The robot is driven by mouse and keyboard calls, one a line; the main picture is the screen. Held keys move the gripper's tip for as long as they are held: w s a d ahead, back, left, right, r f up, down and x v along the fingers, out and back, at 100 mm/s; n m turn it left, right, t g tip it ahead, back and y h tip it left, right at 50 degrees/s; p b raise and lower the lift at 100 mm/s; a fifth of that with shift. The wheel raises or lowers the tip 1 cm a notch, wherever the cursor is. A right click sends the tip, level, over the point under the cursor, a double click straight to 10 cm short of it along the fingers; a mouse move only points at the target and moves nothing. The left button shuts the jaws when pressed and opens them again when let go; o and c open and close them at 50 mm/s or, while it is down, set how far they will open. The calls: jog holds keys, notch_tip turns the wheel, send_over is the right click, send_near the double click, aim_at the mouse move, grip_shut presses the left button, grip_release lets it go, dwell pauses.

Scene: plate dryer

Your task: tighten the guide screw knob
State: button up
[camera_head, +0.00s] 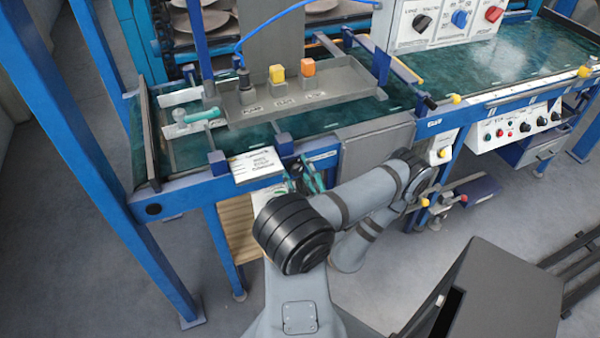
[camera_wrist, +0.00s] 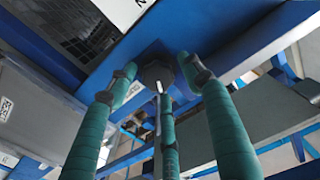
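A dark, faceted knob (camera_wrist: 158,73) shows in the wrist view against a blue beam (camera_wrist: 125,45); I take it to be the guide screw knob. My gripper (camera_wrist: 157,78) has three teal fingers spread around it, one to the left, one to the right and one below. Gaps show between the left and right fingertips and the knob; whether the lower fingertip touches it I cannot tell. In the head view my gripper (camera_head: 306,178) is at the front edge of the conveyor table, right of a white label plate (camera_head: 255,164). The knob is not visible there.
A control box (camera_head: 520,128) hangs at the right. A dark cabinet (camera_head: 500,295) stands at the lower right. Blue posts stand at the left.

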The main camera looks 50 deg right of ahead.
jog(key=shift+c, duration=1.2)
jog(key=c, duration=0.7)
jog(key=shift+c, duration=0.6)
